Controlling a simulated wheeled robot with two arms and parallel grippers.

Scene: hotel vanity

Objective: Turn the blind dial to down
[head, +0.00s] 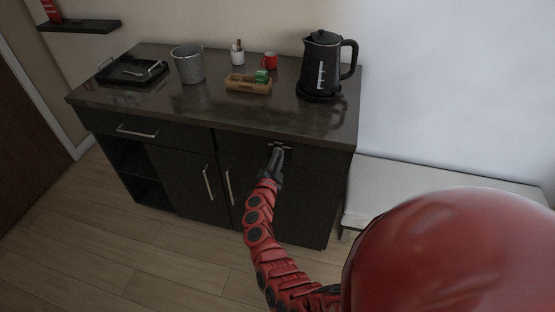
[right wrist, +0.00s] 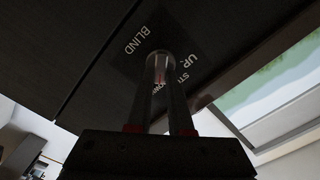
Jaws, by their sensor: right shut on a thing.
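The blind dial (right wrist: 160,62) is a round silvery knob on the dark panel, with white lettering around it. "BLIND" reads at upper left and "UP" at upper right. A word starting "ST" and another below it are partly covered by the dial and fingers. My right gripper (right wrist: 160,85) is shut on the dial, its two fingers on either side. In the head view, my right gripper (head: 277,157) reaches the upper right front of the dark cabinet (head: 180,180), just below the countertop. The dial's exact pointing direction is hard to tell. My left gripper is not in view.
On the countertop (head: 215,100) stand a black kettle (head: 322,65), a wooden box (head: 248,86), a red mug (head: 270,60), a metal bucket (head: 187,65) and a black tray (head: 130,72). A low white bench (head: 400,185) stands right of the cabinet. Open floor lies in front.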

